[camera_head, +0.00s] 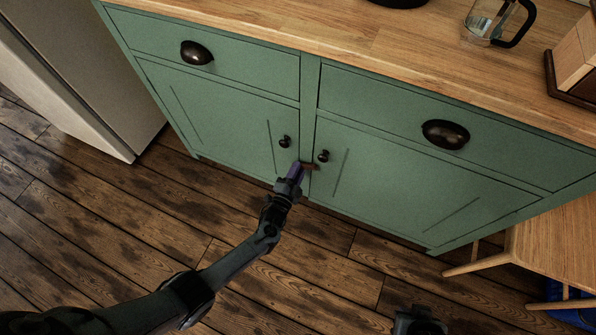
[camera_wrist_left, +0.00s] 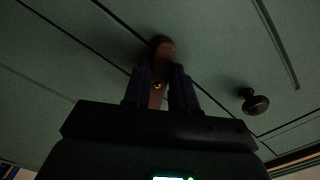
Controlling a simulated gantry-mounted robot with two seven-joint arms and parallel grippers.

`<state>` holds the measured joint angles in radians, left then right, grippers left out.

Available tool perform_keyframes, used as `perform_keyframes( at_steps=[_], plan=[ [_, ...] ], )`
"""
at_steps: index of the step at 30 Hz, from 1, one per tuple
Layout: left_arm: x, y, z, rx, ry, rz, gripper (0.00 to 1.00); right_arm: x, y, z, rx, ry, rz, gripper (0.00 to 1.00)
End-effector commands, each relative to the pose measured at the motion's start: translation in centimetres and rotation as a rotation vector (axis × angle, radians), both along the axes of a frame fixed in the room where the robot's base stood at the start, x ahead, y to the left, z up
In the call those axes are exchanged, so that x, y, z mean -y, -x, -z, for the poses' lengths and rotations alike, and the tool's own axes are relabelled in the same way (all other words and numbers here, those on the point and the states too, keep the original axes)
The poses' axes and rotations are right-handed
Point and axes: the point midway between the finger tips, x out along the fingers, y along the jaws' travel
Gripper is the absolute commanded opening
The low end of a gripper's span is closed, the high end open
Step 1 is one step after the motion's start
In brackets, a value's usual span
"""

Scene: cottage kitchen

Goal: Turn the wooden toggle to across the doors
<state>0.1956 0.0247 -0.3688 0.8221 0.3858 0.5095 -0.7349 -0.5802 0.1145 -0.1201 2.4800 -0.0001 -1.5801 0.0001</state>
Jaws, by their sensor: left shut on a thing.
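The wooden toggle (camera_head: 312,167) is a small brown piece at the gap between the two green cabinet doors, just below the knobs. Its visible end reaches toward the right door; the rest is hidden by my left gripper (camera_head: 297,172). In the left wrist view, the toggle (camera_wrist_left: 163,48), with a small brass screw, lies between the fingers of my left gripper (camera_wrist_left: 164,78), which is shut on it. The left door (camera_head: 225,120) and right door (camera_head: 400,180) look closed. Part of my right gripper (camera_head: 420,322) shows at the bottom edge, away from the cabinet; its jaws are unclear.
Dark round knobs sit on the left door (camera_head: 284,142) and right door (camera_head: 323,156), close to my left gripper. Cup-shaped pulls mark the drawers above. A wooden stool (camera_head: 550,240) stands at the right. The plank floor (camera_head: 130,220) in front is clear.

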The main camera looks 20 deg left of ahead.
Motion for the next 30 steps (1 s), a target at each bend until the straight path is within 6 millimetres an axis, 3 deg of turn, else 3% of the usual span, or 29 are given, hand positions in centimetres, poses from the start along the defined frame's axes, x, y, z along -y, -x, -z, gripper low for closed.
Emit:
perform_keyframes(
  at_steps=[15, 30],
  plan=[
    [-0.21, -0.02, -0.58, 0.007, -0.390, 0.001, 0.00, 0.18, 0.01, -0.89, 0.000, 0.008, -0.005, 0.00],
    [-0.24, 0.02, -0.63, 0.009, -0.488, 0.001, 0.00, 0.19, 0.01, -1.04, 0.000, 0.008, -0.006, 0.00]
  ],
)
